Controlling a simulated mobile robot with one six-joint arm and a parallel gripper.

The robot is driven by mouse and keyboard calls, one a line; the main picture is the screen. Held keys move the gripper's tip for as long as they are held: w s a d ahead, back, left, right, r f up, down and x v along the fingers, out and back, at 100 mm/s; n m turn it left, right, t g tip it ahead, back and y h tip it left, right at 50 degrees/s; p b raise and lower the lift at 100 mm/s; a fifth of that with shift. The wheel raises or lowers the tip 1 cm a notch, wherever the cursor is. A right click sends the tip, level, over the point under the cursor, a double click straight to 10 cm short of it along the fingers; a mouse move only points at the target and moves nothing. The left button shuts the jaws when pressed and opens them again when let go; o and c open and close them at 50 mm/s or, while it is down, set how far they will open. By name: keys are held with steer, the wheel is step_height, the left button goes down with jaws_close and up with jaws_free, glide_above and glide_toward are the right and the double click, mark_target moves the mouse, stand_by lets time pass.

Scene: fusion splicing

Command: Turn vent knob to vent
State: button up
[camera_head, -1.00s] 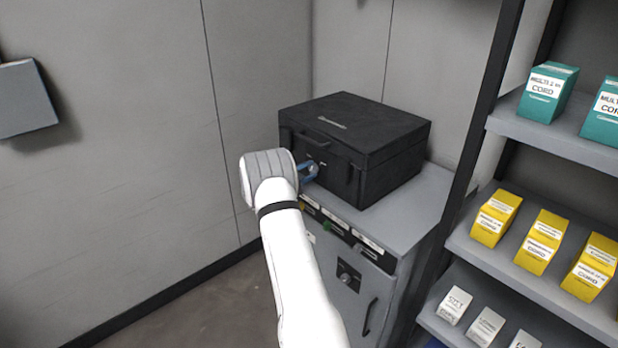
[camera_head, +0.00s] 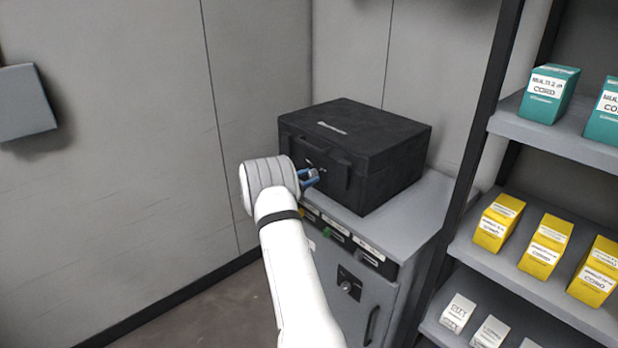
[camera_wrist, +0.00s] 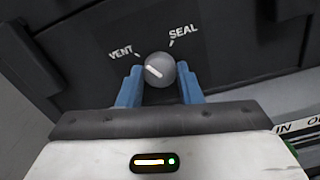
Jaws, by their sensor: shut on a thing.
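A black case (camera_head: 375,150) stands closed on a grey cabinet. Its front carries a round grey vent knob (camera_wrist: 160,70) with a white pointer line. In the wrist view, the word VENT (camera_wrist: 121,53) is printed to the knob's upper left and SEAL (camera_wrist: 183,36) to its upper right. The pointer line slants up and left, roughly toward the VENT side. My gripper (camera_head: 311,177) is at the case front, its blue fingers on both sides of the knob and shut on it. In the head view the fingers hide the knob.
The grey cabinet (camera_head: 428,215) has labelled slots, a dark knob (camera_head: 347,286) and a door handle below the case. A shelf rack (camera_head: 475,255) with teal, yellow and white boxes stands close on the right.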

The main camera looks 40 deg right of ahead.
steer(key=shift+a+f+n, duration=0.15)
steer(key=shift+f+n, duration=0.05)
steer(key=shift+n, duration=1.2)
steer(key=o, duration=1)
steer(key=shift+r, duration=0.15)
steer(key=shift+a, duration=0.1)
steer(key=a, duration=0.7)
steer(key=shift+s+a, duration=0.25)
steer(key=shift+a, duration=0.05)
